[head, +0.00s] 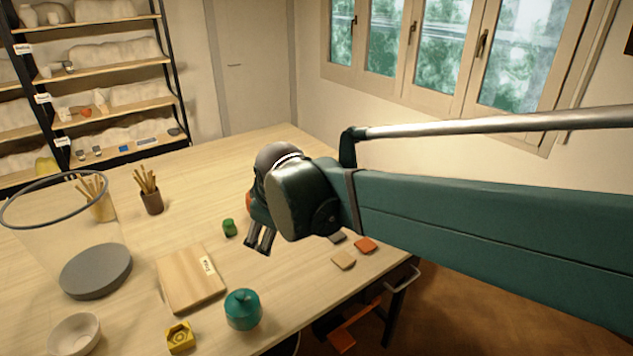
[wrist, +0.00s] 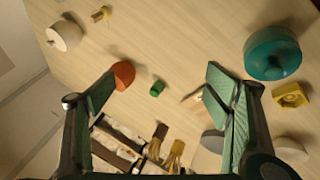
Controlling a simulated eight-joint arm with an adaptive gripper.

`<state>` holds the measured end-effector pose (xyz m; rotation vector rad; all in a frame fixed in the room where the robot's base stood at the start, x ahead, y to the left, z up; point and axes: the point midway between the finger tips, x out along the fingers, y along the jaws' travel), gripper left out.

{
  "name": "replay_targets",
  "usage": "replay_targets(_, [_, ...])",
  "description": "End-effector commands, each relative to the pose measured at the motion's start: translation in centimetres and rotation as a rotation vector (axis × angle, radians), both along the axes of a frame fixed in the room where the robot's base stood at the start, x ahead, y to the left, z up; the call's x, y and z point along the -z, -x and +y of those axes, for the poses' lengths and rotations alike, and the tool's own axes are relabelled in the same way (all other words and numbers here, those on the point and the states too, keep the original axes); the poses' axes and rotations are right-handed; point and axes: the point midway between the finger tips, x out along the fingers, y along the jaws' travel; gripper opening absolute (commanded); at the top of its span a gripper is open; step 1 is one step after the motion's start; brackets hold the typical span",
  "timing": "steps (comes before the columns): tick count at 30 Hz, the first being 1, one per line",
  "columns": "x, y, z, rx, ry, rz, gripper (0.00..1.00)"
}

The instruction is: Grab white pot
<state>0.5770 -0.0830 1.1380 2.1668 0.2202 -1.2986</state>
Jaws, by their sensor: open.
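The white pot (wrist: 64,38), round with a small knob, stands at the upper left of the wrist view, outside and beyond my left finger. I cannot make it out in the head view, where my arm covers part of the table. My gripper (wrist: 161,75) is open, with bare table and a small green object (wrist: 157,88) showing between its fingers. In the head view my gripper (head: 260,243) hangs over the table, near the green object (head: 229,228). Nothing is held.
A teal pot (head: 242,309), yellow block (head: 180,338) and white bowl (head: 73,334) stand near the front. A wooden board (head: 190,281) lies left of my gripper. A glass cylinder (head: 98,236) and brush cup (head: 151,202) stand further left. An orange object (wrist: 124,74) is by my left finger.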

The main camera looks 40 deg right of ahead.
Motion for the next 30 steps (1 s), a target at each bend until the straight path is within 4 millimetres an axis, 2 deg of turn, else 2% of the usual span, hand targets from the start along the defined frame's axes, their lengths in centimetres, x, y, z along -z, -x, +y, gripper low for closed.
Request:
replay_targets(12, [-1.7, -6.9, -4.9, -0.194, 0.192, 0.094, 0.78])
replay_targets(30, [-1.1, -16.0, -12.9, -0.481, 0.44, 0.263, 0.78])
